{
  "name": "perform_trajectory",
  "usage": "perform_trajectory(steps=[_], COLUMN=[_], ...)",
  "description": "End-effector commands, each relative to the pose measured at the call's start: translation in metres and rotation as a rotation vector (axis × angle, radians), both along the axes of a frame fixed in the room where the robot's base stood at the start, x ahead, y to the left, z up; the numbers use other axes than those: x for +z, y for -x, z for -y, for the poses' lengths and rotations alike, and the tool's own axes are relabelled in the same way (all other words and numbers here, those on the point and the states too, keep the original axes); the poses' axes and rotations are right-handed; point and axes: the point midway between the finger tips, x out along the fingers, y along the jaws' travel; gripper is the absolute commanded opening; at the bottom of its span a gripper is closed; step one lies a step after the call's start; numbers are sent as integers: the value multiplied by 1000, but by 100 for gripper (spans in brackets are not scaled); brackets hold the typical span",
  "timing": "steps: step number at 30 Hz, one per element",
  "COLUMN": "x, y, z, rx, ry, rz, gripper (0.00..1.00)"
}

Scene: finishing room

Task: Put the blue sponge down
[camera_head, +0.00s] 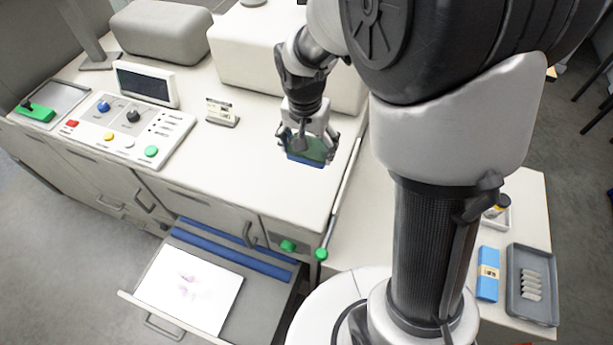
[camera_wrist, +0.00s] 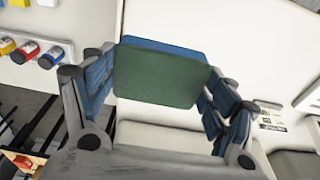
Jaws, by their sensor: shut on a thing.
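The blue sponge (camera_head: 305,162) has a green layer on top and a blue layer below. My gripper (camera_head: 308,143) is shut on it, with its fingers at the sponge's two sides. The sponge is over the right end of the white counter (camera_head: 255,160), close to the edge. Whether it touches the counter cannot be told. In the wrist view the sponge (camera_wrist: 155,78) fills the middle, green face toward the camera, with a blue strip along its upper edge.
A button panel (camera_head: 125,128), a display (camera_head: 146,84) and a small card stand (camera_head: 222,112) occupy the counter's left. An open drawer (camera_head: 270,290) with a white sheet juts out below. A grey tray (camera_head: 515,300) and blue box (camera_head: 488,285) lie at right.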

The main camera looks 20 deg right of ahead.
Motion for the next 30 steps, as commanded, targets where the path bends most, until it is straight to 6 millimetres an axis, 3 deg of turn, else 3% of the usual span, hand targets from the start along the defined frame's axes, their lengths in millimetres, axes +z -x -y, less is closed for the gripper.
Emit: perform_trajectory(steps=[3,10,19,25,30], x=[-37,-90,-115,-145,-149], y=[2,1,0,0,-1], z=[0,0,0,0,0], rx=[0,0,-1,0,-1], ry=[0,-1,0,-1,-1], rz=[-7,-4,-2,-3,2], gripper=[59,59,59,59,59])
